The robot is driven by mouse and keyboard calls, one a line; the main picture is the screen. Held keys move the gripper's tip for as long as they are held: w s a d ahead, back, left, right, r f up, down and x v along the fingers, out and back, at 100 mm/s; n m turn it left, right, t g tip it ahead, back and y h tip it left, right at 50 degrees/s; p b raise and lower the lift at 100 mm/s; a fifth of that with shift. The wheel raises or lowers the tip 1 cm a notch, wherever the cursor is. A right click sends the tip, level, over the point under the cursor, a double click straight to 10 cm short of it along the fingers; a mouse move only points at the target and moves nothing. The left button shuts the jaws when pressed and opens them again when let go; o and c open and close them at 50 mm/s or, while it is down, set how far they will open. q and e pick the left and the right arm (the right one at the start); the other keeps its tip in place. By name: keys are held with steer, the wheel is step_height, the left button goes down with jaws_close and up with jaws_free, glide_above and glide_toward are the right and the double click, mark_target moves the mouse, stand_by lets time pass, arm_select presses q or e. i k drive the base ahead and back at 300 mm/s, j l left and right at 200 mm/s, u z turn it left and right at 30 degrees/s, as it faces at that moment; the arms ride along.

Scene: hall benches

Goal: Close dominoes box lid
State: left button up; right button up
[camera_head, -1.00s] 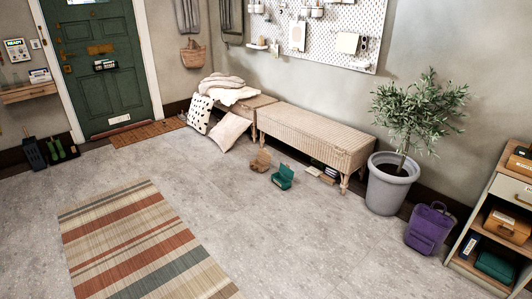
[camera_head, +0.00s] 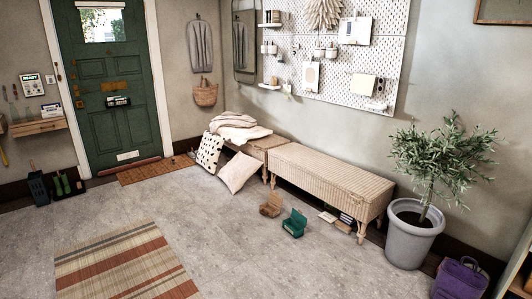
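Two small open boxes stand on the grey floor in front of the wicker bench. One is a tan-brown box (camera_head: 271,206) with its lid raised. The other is a green box (camera_head: 294,224) just to its right, also with its lid up. I cannot tell from this distance which one is the dominoes box, and their contents are too small to make out. Neither of my grippers shows in the head view.
A wicker bench (camera_head: 325,176) stands behind the boxes, with books (camera_head: 338,219) on the floor by it. A potted tree (camera_head: 409,234) and purple bag (camera_head: 459,279) are at right. A striped rug (camera_head: 118,262) lies front left. Floor around the boxes' front is clear.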

mark_target(274, 198)
steer(key=i, duration=2.65)
